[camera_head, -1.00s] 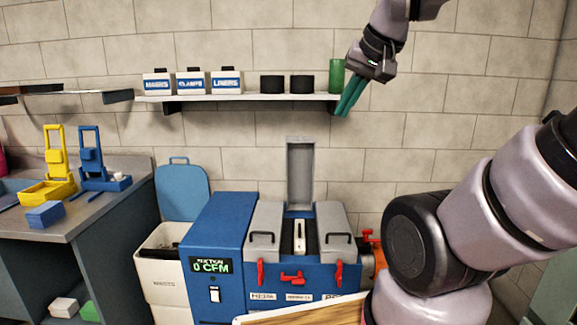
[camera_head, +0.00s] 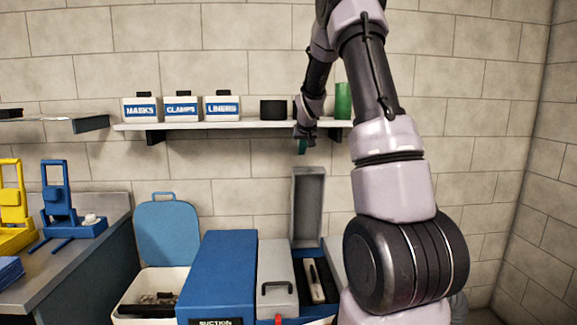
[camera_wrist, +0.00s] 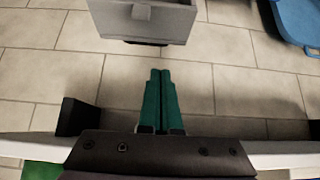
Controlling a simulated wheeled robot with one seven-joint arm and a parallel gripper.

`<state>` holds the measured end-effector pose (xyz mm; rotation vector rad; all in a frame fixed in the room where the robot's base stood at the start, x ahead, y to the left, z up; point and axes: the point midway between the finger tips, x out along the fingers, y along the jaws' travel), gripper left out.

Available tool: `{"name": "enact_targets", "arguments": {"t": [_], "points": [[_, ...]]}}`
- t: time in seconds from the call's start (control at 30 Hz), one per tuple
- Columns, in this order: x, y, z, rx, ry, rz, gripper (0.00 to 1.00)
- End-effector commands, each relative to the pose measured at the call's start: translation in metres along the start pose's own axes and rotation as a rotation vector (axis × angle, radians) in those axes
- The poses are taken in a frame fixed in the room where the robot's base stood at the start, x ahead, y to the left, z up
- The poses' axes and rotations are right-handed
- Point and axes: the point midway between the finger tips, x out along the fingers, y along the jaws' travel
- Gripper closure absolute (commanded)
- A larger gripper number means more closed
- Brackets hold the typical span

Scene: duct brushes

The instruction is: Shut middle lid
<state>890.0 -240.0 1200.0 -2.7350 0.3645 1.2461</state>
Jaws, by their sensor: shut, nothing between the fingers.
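The middle lid (camera_head: 307,205) is a grey tray-like panel standing upright, open, at the back of the blue suction unit (camera_head: 215,275). Its compartment (camera_head: 313,282) is exposed, with a pale, dark-topped item inside. My gripper (camera_head: 302,147) is just below the shelf edge and above the top of the lid. In the wrist view, its green fingers (camera_wrist: 160,75) lie together, empty, pointing at the lid (camera_wrist: 150,18), with a visible gap between. The left grey lid (camera_head: 277,280) is down. The right lid (camera_head: 335,262) is mostly hidden by my arm.
A wall shelf (camera_head: 235,125) with labelled boxes (camera_head: 181,109), a black tub (camera_head: 272,110) and a green cylinder (camera_head: 343,100) is close to my gripper. A waste bin with a raised blue lid (camera_head: 167,232) stands left of the unit. The wall at right is clear.

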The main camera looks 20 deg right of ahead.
Motion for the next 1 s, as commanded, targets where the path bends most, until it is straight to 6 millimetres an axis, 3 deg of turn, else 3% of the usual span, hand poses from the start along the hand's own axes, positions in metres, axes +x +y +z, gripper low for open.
{"name": "enact_targets", "arguments": {"t": [0.27, 0.7, 1.0], "points": [[0.032, 0.004, 0.000, -0.009, 0.002, 0.008, 1.00], [0.104, 0.004, -0.001, -0.008, 0.003, 0.007, 1.00], [0.114, 0.004, -0.001, -0.008, 0.004, 0.006, 1.00]]}}
